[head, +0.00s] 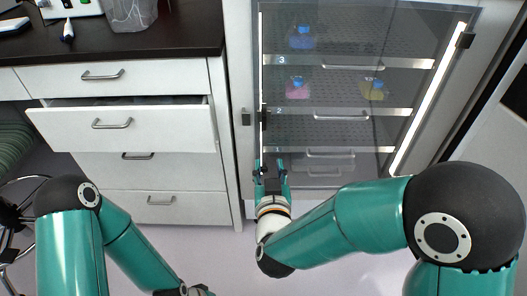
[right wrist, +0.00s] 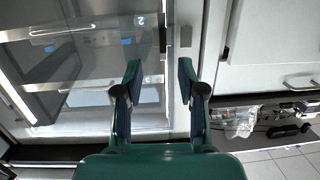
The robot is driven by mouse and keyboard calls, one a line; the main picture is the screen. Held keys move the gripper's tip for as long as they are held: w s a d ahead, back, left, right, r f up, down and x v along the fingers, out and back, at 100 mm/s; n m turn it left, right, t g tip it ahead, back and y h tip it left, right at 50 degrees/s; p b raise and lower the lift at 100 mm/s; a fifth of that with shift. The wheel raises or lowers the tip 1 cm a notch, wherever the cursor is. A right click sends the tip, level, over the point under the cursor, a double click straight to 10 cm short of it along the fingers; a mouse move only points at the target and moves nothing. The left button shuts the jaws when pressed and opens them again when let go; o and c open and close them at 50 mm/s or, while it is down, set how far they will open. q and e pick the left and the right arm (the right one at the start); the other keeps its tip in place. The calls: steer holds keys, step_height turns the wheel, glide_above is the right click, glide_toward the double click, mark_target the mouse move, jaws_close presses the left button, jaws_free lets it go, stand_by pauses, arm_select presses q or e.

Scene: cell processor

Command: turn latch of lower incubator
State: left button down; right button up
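The incubator has a clear glass door (head: 340,75) with lit edges, seen on the right in the head view. A dark latch piece (head: 264,117) sits at the door's left edge, beside a small grey plate (head: 246,118) on the white frame. In the right wrist view the plate (right wrist: 186,36) and the dark piece (right wrist: 162,40) show beyond the fingertips. My right gripper (head: 271,168) is open and empty, below the latch in the head view and apart from it; its spread fingers also show in the right wrist view (right wrist: 159,68). My left gripper is out of view.
Inside the incubator, shelves hold a blue-capped flask (head: 302,40), a pink flask (head: 297,89) and a yellow flask (head: 373,90). To the left, a pulled-out drawer (head: 120,128) juts from the cabinet under a dark counter (head: 180,35). Open floor lies below.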

steer(key=a+t+b, duration=0.1)
steer(key=b, duration=0.2)
arm_select(q)
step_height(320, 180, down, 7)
steer(key=b, duration=0.2)
arm_select(e)
glide_toward(264, 123)
steer(key=shift+t+h, duration=0.4)
steer(key=w, duration=0.9)
steer(key=shift+w+a+f, duration=0.25)
steer(key=shift+f, duration=0.1)
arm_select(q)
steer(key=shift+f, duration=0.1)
arm_select(e)
jaws_close()
